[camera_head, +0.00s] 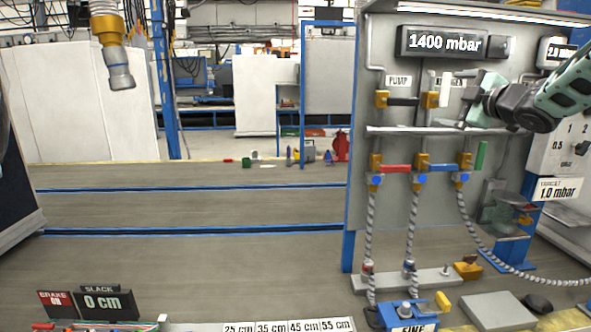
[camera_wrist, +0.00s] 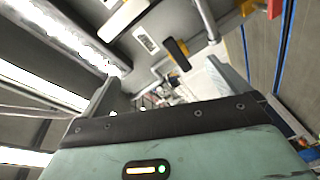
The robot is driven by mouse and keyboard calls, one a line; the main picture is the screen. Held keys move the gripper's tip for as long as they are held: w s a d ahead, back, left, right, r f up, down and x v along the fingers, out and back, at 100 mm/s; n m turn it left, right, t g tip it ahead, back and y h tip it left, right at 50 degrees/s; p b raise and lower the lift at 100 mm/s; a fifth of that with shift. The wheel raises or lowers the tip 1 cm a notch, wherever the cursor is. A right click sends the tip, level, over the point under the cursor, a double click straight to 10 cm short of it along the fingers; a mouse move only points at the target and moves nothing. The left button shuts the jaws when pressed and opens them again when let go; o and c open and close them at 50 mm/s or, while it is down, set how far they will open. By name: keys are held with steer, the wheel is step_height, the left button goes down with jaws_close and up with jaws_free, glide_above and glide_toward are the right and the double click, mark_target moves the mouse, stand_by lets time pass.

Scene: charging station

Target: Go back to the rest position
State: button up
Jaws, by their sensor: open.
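My gripper (camera_head: 464,102) is in front of the upper right part of the grey valve panel (camera_head: 425,60), with my arm reaching in from the right edge. In the wrist view its two fingers stand wide apart, with nothing held in the gap (camera_wrist: 165,85). A valve with an upright white handle (camera_head: 446,88) is just left of the gripper; the head view does not show clearly how far apart they are. A black-handled valve (camera_head: 403,101) is farther left, by the PUMP label.
Below are valves with red (camera_head: 397,168), blue (camera_head: 436,167) and green (camera_head: 482,155) handles, and hanging hoses (camera_head: 413,225). A display (camera_head: 442,43) reads 1400 mbar. A pipe (camera_head: 420,131) crosses the panel below the gripper.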

steer(key=s+a+f+m+g+h+p, duration=0.1)
steer(key=s+a+f+m+g, duration=0.15)
steer(key=s+a+f, duration=0.35)
steer(key=s+a+f+m+g+p, duration=0.1)
steer(key=s+a+f+m+g, duration=0.15)
steer(key=s+a, duration=0.45)
steer(key=s+a+f+m+g+h, duration=0.1)
steer(key=s+a+f+m+g, duration=0.25)
steer(key=a, duration=0.55)
steer(key=s+a+f+g, duration=0.1)
steer(key=s+f+g, duration=0.1)
steer(key=s, duration=0.8)
steer(key=s+a+f+g+h+p, duration=0.1)
steer(key=s+a+f+g, duration=0.1)
steer(key=s, duration=0.8)
steer(key=s+a+f+g+p, duration=0.1)
steer(key=s+f+g, duration=0.3)
steer(key=s, duration=0.7)
step_height(320, 180, down, 2)
steer(key=shift+a+f+h, duration=0.1)
steer(key=shift+a+h, duration=0.1)
steer(key=shift+h, duration=0.1)
